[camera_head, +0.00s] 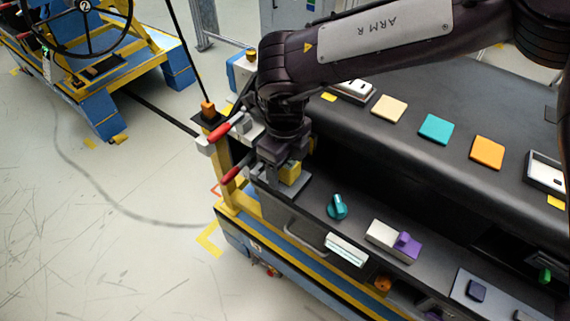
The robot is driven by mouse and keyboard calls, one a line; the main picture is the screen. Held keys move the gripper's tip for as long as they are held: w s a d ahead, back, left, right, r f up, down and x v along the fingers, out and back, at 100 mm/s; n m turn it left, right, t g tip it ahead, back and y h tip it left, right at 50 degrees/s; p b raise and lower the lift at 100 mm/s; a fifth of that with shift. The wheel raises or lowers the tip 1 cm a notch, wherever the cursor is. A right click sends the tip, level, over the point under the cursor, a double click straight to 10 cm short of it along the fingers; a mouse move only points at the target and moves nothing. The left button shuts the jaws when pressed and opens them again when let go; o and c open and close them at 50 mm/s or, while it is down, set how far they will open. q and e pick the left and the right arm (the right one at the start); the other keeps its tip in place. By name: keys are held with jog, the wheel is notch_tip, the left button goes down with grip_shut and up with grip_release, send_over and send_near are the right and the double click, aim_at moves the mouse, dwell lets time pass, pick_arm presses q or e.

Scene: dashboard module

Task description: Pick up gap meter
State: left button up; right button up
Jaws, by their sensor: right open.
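My right arm, marked "ARM R", reaches in from the upper right. My right gripper (283,160) points down over the left end of the dashboard module and is open. A small yellow block (290,172) sits right at its fingers, on a grey plate; whether the fingers touch it I cannot tell. I cannot tell for sure whether this block is the gap meter, and no other thing is clearly one. The gripper partly hides the block. My left gripper is not in view.
Red-handled clamps (229,174) stand just left of the gripper. The dashboard (400,173) carries a teal knob (338,207), a purple-and-white switch (394,242) and coloured square pads. A blue-yellow frame (262,240) supports it.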

jog(key=c, duration=1.2)
jog(key=shift+c, duration=0.2)
